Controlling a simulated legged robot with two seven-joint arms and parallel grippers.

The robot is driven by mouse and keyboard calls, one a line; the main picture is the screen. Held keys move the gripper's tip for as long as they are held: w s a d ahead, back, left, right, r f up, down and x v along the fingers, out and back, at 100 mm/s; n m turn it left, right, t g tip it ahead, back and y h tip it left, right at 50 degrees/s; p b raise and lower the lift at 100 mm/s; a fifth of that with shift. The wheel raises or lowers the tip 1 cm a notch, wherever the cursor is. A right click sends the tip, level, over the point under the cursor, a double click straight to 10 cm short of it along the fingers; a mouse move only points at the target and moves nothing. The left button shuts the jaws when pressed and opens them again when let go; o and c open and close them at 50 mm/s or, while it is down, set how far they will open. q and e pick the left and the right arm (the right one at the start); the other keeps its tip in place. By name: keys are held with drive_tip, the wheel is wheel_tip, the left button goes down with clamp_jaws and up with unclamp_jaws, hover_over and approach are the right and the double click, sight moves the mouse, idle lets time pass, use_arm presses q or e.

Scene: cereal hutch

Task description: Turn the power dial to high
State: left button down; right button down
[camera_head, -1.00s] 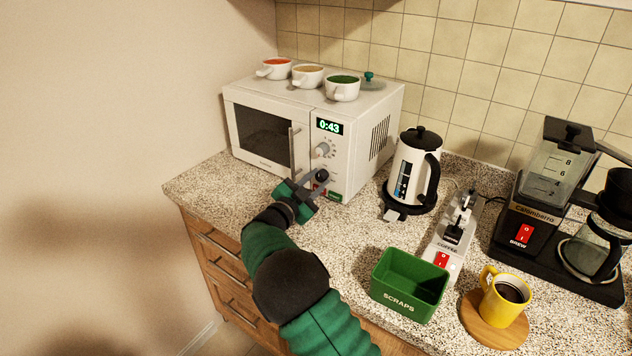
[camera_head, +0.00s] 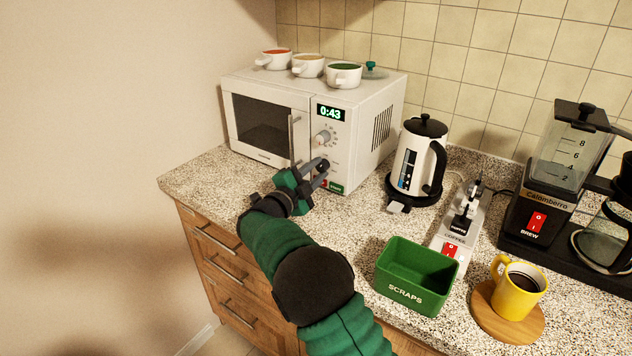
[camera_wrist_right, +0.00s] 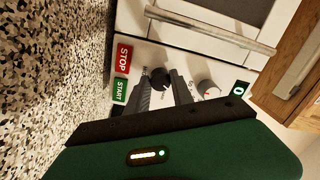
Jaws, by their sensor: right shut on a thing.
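The white microwave (camera_head: 362,150) has a column of controls on its right front. A light grey dial (camera_head: 323,138) with marks around it sits under the display. A black dial (camera_head: 322,163) is below it, mostly hidden by my right gripper (camera_head: 321,170). In the right wrist view, the black dial (camera_wrist_right: 159,78) lies between my two fingertips, which are shut on it. The light grey dial (camera_wrist_right: 205,87) is beside the fingers, untouched. The dial labels are too small to read, and I cannot tell the setting. My left gripper is out of view.
STOP (camera_wrist_right: 123,56) and START (camera_wrist_right: 119,90) buttons are close to the fingers. The door handle (camera_head: 292,141) is left of the controls. A kettle (camera_head: 418,155) and a green scraps bin (camera_head: 416,276) stand to the right. Counter space in front of the microwave is clear.

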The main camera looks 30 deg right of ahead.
drive_tip(key=m+b, duration=0.4)
drive_tip(key=b, duration=0.1)
drive_tip(key=m+b, duration=0.5)
drive_tip(key=f+m+b, duration=0.1)
drive_tip(key=m+b, duration=0.4)
drive_tip(key=shift+f+g+h, duration=0.1)
drive_tip(key=shift+g+h, duration=0.2)
drive_tip(key=shift+g, duration=0.1)
drive_tip(key=m+b, duration=0.2)
drive_tip(key=m, duration=0.1)
drive_tip(key=m+b, duration=0.2)
drive_tip(key=m, duration=0.2)
drive_tip(key=shift+a+b, duration=0.1)
drive_tip(key=shift+b, duration=0.3)
drive_tip(key=m+b, duration=0.2)
drive_tip(key=m, duration=0.1)
drive_tip(key=shift+w+m+g, duration=0.1)
drive_tip(key=shift+m+g, duration=0.2)
drive_tip(key=shift+m, duration=0.1)
drive_tip(key=m, duration=0.1)
drive_tip(key=m+b, duration=0.1)
drive_tip(key=m, duration=0.1)
drive_tip(key=shift+r+m, duration=0.25)
drive_tip(key=shift+m, duration=0.05)
drive_tip(key=shift+r+m+b, duration=0.15)
drive_tip(key=shift+m+b, duration=0.3)
drive_tip(key=shift+m, duration=0.95)
